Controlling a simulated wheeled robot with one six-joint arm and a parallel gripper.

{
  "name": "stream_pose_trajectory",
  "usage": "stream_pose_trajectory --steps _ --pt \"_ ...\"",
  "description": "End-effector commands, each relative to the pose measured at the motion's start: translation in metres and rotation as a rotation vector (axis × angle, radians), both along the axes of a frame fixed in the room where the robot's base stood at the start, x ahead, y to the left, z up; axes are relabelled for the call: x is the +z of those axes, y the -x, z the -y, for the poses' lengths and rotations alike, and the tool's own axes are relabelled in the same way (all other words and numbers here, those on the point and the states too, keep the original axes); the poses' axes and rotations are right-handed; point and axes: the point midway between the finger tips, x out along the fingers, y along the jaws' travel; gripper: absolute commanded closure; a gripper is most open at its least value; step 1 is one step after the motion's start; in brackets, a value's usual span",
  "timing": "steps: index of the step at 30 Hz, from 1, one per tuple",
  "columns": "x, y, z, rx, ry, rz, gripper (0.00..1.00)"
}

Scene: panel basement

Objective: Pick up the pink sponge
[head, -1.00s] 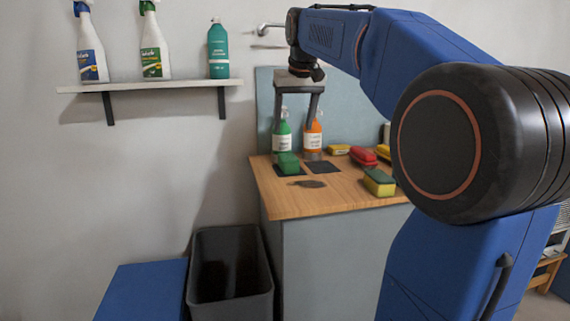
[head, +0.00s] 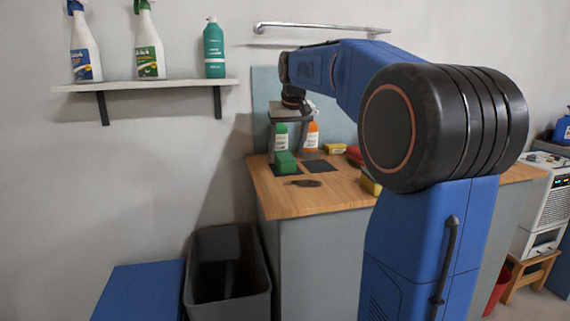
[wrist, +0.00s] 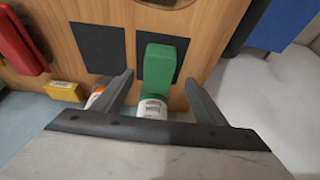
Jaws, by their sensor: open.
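No sponge that is clearly pink shows in either view. A green block (head: 286,162), probably a sponge, stands on a dark square pad at the counter's left; it also shows in the wrist view (wrist: 159,64). A red item (wrist: 18,42) lies at the left of the wrist view, and in the head view it is partly hidden behind my arm (head: 354,155). My gripper (head: 294,153) is open and empty, pointing down over the back left of the counter. In the wrist view its fingertips (wrist: 159,80) lie either side of the green block's lower end.
A green bottle (head: 281,137) and an orange bottle (head: 312,136) stand behind the block. A yellow item (head: 335,149) and a yellow-green sponge (head: 371,186) lie to the right. A dark bin (head: 228,275) stands beside the wooden counter (head: 310,203).

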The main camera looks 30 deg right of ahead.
Motion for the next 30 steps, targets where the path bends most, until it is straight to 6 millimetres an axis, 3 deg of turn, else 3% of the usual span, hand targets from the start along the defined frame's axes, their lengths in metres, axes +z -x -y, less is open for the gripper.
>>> stream_pose_trajectory --steps 7,16,26,30 --pt "-0.014 -0.004 0.002 0.000 0.000 -0.001 0.34" --pt "-0.051 -0.014 0.007 0.000 0.000 -0.001 0.34" --pt "-0.056 -0.017 0.008 0.000 0.000 0.001 0.34" --pt "-0.056 -0.017 0.008 0.000 0.000 0.001 0.65"
